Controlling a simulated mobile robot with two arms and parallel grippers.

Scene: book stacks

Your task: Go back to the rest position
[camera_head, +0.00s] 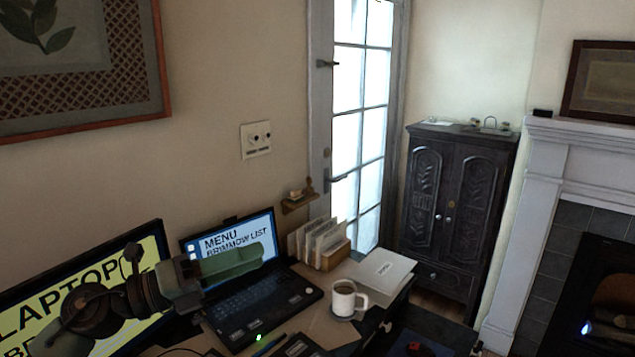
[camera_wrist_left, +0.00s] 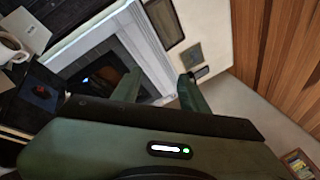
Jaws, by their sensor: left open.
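My left gripper (camera_head: 250,262) comes in from the left and is raised in front of the open laptop (camera_head: 262,300), hiding part of its screen. In the left wrist view its two green fingers stand apart (camera_wrist_left: 158,82), with nothing between them. My right gripper is in neither view.
The desk holds a white mug (camera_head: 345,299) on a coaster, a file holder (camera_head: 320,244) with papers and a white flat box (camera_head: 383,269). A large yellow screen (camera_head: 40,305) is at the left. A dark cabinet (camera_head: 455,210) and a fireplace (camera_head: 600,290) stand beyond.

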